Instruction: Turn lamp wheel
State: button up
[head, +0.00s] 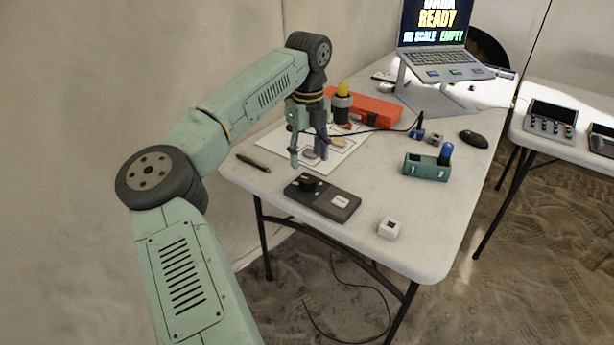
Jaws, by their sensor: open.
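My gripper (308,154) points down over the near left part of the white table (440,225), its two fingers apart. A flat dark device (335,203) lies just in front of and below it. A round black knob (307,183) stands on the left end of that device; it looks like the lamp wheel, though no label I can read confirms this. My gripper is above and behind the knob, apart from it. A grey stone-like piece (310,154) on a white sheet (350,150) shows by the fingers; whether they touch it I cannot tell.
A dark pen (253,163) lies to the left. A small white cube (388,229), a green holder (428,167) with a blue-topped part and a black mouse (473,138) are to the right. A red case (375,110) and a laptop on a stand (438,60) are behind.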

aim_at(308, 179)
notch_tip(308, 179, down, 7)
jog(key=shift+f+p, duration=0.1)
jog(key=shift+p, duration=0.5)
jog(key=shift+c, duration=0.5)
jog(key=c, duration=1.1)
